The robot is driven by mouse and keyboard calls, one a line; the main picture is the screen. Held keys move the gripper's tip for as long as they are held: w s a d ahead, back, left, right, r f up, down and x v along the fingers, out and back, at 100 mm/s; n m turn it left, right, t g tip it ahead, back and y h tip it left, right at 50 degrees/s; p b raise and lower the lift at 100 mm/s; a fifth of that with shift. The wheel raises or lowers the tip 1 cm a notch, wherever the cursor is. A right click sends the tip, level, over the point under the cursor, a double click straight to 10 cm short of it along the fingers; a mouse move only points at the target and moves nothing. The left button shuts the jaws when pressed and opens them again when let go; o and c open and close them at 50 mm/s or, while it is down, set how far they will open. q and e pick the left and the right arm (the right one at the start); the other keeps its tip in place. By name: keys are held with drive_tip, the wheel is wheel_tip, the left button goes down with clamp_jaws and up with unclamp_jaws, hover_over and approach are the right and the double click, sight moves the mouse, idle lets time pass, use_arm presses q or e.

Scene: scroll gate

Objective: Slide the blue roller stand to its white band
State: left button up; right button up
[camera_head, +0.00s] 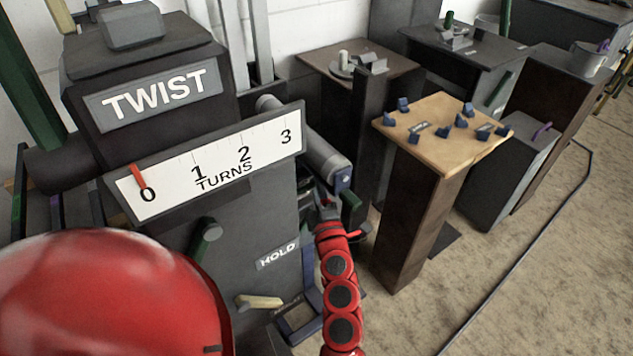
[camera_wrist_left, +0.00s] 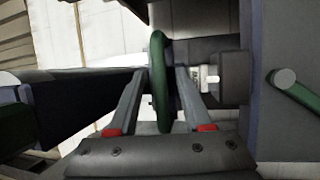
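In the head view, blue frame parts (camera_head: 313,290) show low beside the TWIST machine; they may belong to the blue roller stand, but most of it is hidden. I cannot make out its white band. A grey roller (camera_head: 322,160) with a blue end sticks out behind the machine's scale. My right gripper (camera_head: 325,200) is below that roller's end, beside a dark green part; its finger opening is unclear. My left gripper (camera_wrist_left: 162,78) shows in the left wrist view, its fingers apart on either side of a green rim (camera_wrist_left: 160,90). It is not visible in the head view.
The TWIST machine (camera_head: 170,65) fills the left, its red pointer (camera_head: 138,176) near 0. A HOLD label (camera_head: 278,254) and a pale lever (camera_head: 259,302) are on its lower front. A wooden-topped pedestal (camera_head: 448,165) with blue blocks stands right. Floor (camera_head: 560,270) is open at lower right.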

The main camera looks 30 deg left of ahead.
use_arm(q)
drive_tip(key=p+v, duration=0.3)
drive_tip(key=v, duration=1.4)
drive_tip(key=shift+s, duration=0.2)
drive_tip(key=shift+d, duration=0.15)
